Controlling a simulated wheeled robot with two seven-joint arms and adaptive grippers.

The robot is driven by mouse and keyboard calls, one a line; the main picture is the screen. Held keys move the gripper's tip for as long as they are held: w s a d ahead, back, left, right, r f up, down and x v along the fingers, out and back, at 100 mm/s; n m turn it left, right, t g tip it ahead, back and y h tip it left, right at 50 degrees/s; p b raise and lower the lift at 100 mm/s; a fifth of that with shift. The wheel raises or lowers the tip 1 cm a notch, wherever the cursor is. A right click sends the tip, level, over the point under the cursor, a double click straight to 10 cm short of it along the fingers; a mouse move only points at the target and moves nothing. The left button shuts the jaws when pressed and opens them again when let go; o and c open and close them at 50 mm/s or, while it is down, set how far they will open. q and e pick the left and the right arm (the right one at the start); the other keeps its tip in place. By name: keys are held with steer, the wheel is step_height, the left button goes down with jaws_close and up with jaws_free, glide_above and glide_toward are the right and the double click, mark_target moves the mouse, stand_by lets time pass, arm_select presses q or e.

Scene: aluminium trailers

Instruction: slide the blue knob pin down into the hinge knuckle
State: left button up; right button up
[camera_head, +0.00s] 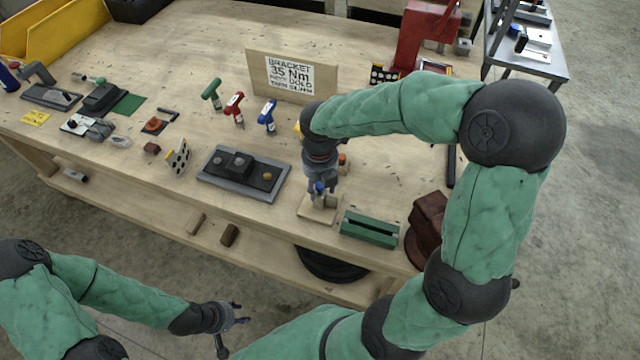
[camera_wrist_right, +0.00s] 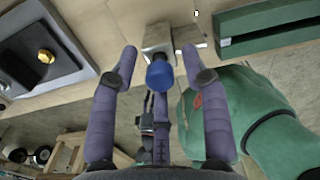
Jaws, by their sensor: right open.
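The blue knob pin (camera_head: 319,187) stands at the hinge knuckle on a small wooden base (camera_head: 316,212) near the table's front edge. In the right wrist view the blue knob (camera_wrist_right: 160,75) shows between the fingers, in front of the grey metal hinge knuckle (camera_wrist_right: 160,37). The knob hides its shank, so I cannot tell how deep the pin sits. My right gripper (camera_head: 320,191) points down over the knuckle. Its fingers (camera_wrist_right: 160,54) are open, one on each side of the knob, with gaps between. My left gripper (camera_head: 232,325) is open and empty, in front of the table.
A green slotted block (camera_head: 370,229) stands right of the wooden base. A grey tray with black blocks (camera_head: 243,175) lies to its left. Red, green and blue T-handle tools (camera_head: 267,117) stand behind, before a bracket sign (camera_head: 291,76). A dark red object (camera_head: 427,225) is at the right.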

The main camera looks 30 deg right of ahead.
mark_target(320, 186)
step_height(320, 186, up, 12)
steer(key=p, duration=0.3)
steer(key=shift+p, duration=0.3)
steer(key=shift+s+a, duration=0.1)
steer(key=shift+s, duration=0.05)
